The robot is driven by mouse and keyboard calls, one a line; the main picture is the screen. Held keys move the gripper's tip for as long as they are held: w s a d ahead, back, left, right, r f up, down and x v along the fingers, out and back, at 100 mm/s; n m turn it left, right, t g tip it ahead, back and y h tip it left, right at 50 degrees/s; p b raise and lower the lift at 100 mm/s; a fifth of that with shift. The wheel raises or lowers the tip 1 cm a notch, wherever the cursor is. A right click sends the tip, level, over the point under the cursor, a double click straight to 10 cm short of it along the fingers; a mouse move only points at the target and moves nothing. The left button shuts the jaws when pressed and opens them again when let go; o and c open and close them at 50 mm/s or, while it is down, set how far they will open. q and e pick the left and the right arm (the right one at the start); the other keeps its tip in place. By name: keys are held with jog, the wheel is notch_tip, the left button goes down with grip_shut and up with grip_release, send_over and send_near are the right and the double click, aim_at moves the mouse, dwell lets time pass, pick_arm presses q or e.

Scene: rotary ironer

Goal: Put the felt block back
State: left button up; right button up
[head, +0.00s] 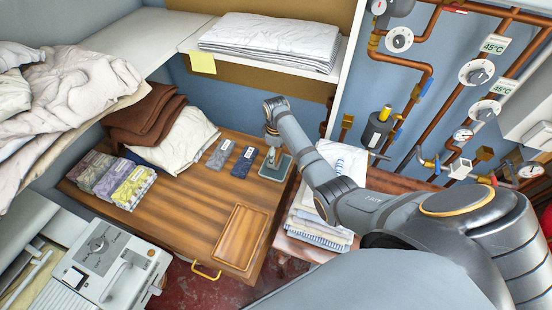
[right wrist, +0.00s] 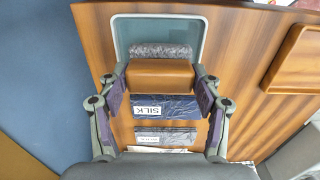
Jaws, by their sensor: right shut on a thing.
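The felt block (right wrist: 162,75) has a brown body and a dark grey fuzzy felt strip along one side. My right gripper (right wrist: 160,88) is shut on it, one finger at each end, in the right wrist view. I cannot tell whether the block touches the tray. In the head view, my right gripper (head: 272,146) points down at the tray (head: 275,174), and the block is mostly hidden. My left gripper is not in view.
A dark blue card marked SILK (right wrist: 165,107) and a grey card (right wrist: 165,136) lie beside the block on the wooden table (head: 190,200). Folded cloth stacks (head: 115,180), a recessed wooden panel (head: 241,237) and a linen pile (head: 318,225) stand around.

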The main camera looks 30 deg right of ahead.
notch_tip(320, 180, down, 3)
jog(key=shift+r, duration=0.2)
jog(key=shift+w+f, duration=0.1)
jog(key=shift+f, duration=0.45)
jog(key=o, duration=1)
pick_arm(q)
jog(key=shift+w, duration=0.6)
